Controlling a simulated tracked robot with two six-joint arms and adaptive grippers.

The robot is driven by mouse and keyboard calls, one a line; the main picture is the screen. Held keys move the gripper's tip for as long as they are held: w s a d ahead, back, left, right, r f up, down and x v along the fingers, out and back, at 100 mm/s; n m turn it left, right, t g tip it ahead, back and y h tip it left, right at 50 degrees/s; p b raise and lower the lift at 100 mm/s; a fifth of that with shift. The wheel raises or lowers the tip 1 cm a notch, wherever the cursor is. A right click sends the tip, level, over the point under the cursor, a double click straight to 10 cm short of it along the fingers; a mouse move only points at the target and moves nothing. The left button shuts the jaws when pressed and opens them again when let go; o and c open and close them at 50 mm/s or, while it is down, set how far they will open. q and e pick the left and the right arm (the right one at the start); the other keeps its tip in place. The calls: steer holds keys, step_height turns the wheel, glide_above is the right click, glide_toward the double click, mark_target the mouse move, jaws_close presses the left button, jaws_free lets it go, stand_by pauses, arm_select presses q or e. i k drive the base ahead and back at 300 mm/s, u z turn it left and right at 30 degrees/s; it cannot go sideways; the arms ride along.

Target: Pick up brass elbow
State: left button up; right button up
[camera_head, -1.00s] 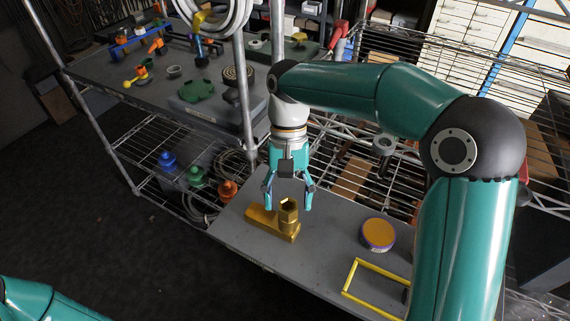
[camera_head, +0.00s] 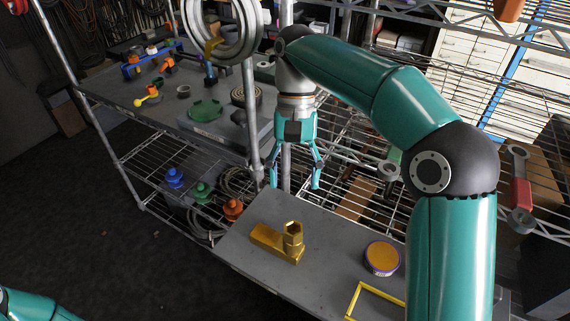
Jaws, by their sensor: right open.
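The brass elbow (camera_head: 279,243) is a gold-coloured fitting with a hexagonal upright end. It lies on the grey shelf board (camera_head: 325,273) at the lower centre of the head view. My right gripper (camera_head: 295,186) is open and empty, pointing down. Its fingertips show above the elbow in the picture, apart from it. The left arm's teal link shows at the bottom left corner; the left gripper is out of view.
A round purple-rimmed tin with an orange top (camera_head: 381,257) and a yellow frame (camera_head: 377,295) lie right of the elbow. A metal post (camera_head: 252,125) stands left of my right gripper. Blue, green and orange fittings (camera_head: 203,192) sit on the lower wire shelf.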

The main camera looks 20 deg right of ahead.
mark_target(287, 245)
steer(key=k, duration=1)
